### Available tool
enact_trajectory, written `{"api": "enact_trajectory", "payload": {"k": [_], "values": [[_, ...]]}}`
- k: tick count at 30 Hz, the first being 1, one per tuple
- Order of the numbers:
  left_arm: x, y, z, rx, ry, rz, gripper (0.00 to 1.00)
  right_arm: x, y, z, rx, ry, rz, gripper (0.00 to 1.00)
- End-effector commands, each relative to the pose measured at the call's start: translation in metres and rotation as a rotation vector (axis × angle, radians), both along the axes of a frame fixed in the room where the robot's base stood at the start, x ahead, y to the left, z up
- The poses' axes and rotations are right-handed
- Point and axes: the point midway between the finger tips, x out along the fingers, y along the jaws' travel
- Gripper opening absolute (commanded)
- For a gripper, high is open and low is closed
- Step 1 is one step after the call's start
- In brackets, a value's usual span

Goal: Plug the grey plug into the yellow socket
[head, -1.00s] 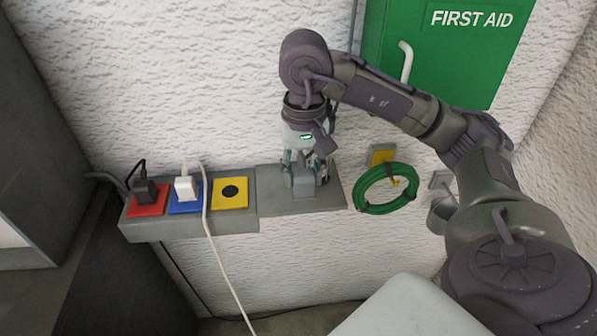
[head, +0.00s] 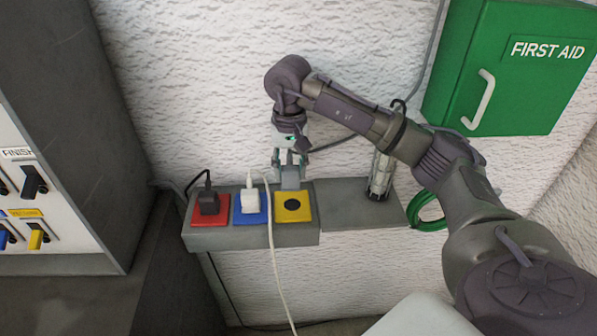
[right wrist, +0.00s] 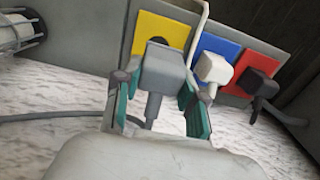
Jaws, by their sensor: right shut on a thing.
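The grey plug (head: 290,178) is held in my right gripper (head: 290,165), whose fingers close on its sides. In the head view it is at the back edge of the yellow socket (head: 281,214), and the socket's dark round hole shows uncovered in front of it. In the right wrist view the plug (right wrist: 165,72) sits between the fingertips (right wrist: 160,85) and partly covers the hole of the yellow socket (right wrist: 150,28). The plug appears apart from the hole; the exact gap is hard to tell. My left gripper is not in view.
Left of the yellow socket, a white plug (head: 251,201) is in the blue socket and a black plug (head: 208,203) in the red one. A white cord (head: 273,255) hangs beside the yellow socket. A caged lamp (head: 381,174) stands on the ledge (head: 345,205) to the right.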

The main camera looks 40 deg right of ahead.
Motion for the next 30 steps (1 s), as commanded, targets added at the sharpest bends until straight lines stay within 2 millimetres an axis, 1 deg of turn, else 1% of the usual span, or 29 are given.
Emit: {"api": "enact_trajectory", "payload": {"k": [2,4,9,12,16,20,24,30], "values": [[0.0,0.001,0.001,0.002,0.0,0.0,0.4,0.004,-0.002,-0.002,-0.004,0.001,-0.002,0.1],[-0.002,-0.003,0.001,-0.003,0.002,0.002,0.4,0.005,-0.003,-0.003,-0.006,0.001,0.0,0.1],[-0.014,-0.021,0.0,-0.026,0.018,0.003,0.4,0.005,-0.003,-0.003,-0.005,0.001,0.0,0.1],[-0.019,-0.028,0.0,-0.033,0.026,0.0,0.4,0.005,-0.003,-0.003,-0.005,0.001,0.0,0.1],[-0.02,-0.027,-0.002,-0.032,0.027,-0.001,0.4,0.005,-0.003,-0.005,-0.005,0.001,0.0,0.1],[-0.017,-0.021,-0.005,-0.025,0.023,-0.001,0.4,0.005,-0.003,-0.011,-0.005,0.002,0.0,0.1],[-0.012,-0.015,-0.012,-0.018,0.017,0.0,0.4,0.005,-0.003,-0.021,-0.005,0.003,0.0,0.1],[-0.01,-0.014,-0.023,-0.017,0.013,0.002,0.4,0.005,-0.002,-0.04,-0.004,0.001,0.001,0.1]]}}
